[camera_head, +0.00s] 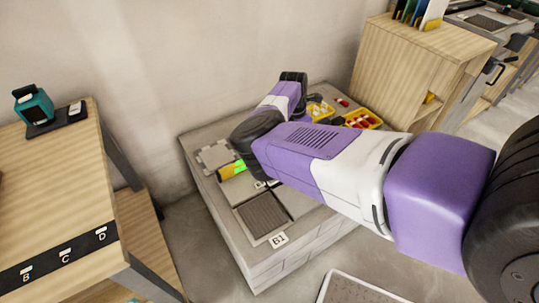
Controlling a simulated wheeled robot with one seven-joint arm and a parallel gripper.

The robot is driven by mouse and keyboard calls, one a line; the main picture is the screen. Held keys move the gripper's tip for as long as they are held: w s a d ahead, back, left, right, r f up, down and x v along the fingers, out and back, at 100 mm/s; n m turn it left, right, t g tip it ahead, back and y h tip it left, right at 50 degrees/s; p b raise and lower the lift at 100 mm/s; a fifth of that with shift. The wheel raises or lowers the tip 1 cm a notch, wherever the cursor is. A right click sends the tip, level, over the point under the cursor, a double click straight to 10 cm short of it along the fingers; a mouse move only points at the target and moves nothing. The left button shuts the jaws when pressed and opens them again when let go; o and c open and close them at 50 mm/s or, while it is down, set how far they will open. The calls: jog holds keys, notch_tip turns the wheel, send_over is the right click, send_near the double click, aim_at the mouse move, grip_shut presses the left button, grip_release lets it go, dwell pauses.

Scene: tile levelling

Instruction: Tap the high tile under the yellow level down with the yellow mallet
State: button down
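The yellow level (230,171), with a bright green part at its right end, lies on the grey block-built work surface (188,145), just left of my arm's black joint. Pale grey tiles (214,155) lie behind the level. My arm crosses over the work surface and covers much of its middle. I cannot tell which tile is high. The yellow mallet cannot be made out. My gripper is hidden behind my arm, so whether it holds anything does not show.
A dark ribbed panel (262,214) and a B1 label (278,240) are at the front. Yellow bins (363,119) with red items stand at the back right. A wooden cabinet (403,75) is beyond them. A wooden bench (60,190) with a teal device (34,106) stands left.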

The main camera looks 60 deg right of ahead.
dwell(1.0)
jog(key=shift+s+a+r+m, duration=0.1)
jog(key=shift+s+m, duration=0.05)
jog(key=shift+m, duration=0.4)
jog(key=shift+s+a+m, duration=0.1)
jog(key=shift+m, duration=0.45)
jog(key=w+a+r+m+p, duration=0.3)
jog(key=a+r+p, duration=0.1)
jog(key=a, duration=1.2)
jog(key=w+a+r+m+y+p, duration=0.1)
jog(key=w+a+r+m+p, duration=0.2)
jog(key=a, duration=1.4)
jog(key=w+a+r+m+g+p, duration=0.1)
jog(key=w+a+r+m+p, duration=0.2)
jog(key=a, duration=1.4)
notch_tip(320, 180, up, 2)
jog(key=p, duration=0.2)
jog(key=shift+m+y+p, duration=0.3)
jog(key=shift+y, duration=0.1)
